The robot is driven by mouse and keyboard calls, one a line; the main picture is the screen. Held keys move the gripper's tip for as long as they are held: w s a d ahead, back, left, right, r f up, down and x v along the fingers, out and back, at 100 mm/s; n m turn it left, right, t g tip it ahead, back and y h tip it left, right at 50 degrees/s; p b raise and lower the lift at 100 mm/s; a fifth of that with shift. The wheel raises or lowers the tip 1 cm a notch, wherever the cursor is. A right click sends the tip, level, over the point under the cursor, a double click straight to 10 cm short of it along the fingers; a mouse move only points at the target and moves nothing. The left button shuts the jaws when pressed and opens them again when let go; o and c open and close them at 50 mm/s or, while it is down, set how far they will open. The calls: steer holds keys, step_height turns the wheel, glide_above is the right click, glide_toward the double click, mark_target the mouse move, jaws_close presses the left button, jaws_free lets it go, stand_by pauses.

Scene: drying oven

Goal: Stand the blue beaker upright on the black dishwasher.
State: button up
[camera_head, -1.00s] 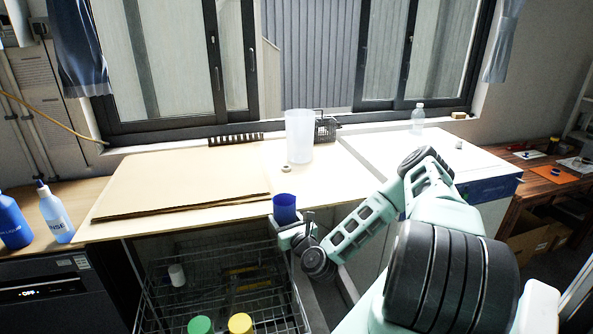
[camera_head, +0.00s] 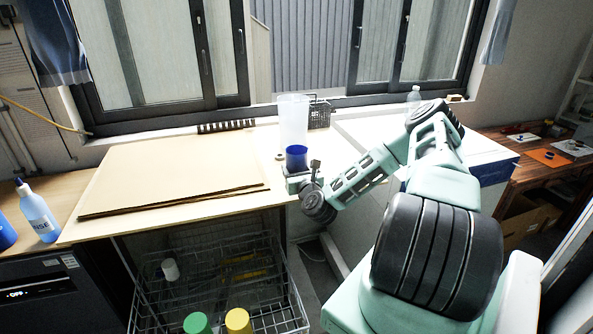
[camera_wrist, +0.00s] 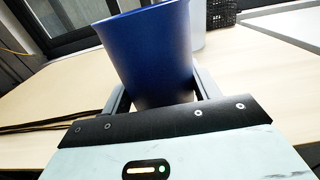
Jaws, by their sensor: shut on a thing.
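The blue beaker (camera_head: 296,157) is upright in my gripper (camera_head: 298,178), near the front edge of the pale countertop. The wrist view shows the beaker (camera_wrist: 148,50) large between the two grey fingers of my gripper (camera_wrist: 165,90), which are closed on its sides. I cannot tell whether its base touches the counter. The black dishwasher (camera_head: 40,292) stands at the lower left, with a lit display on its front. A wooden top covers it.
A brown board (camera_head: 170,178) covers the counter's left part. A clear container (camera_head: 293,120) and tape roll (camera_head: 280,156) are near the beaker. A wire rack (camera_head: 265,318) sits below.

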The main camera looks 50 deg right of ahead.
steer(key=shift+f+b, duration=2.5)
steer(key=shift+f, duration=0.25)
steer(key=shift+f+b, duration=0.3)
steer(key=o, duration=1.1)
steer(key=shift+o, duration=0.2)
steer(key=shift+s+a, duration=0.1)
steer(key=shift+s+a, duration=0.15)
steer(key=shift+s, duration=0.1)
steer(key=b+v, duration=0.1)
steer(key=v, duration=1.5)
steer(key=shift+s, duration=0.35)
steer(key=shift+a, duration=0.1)
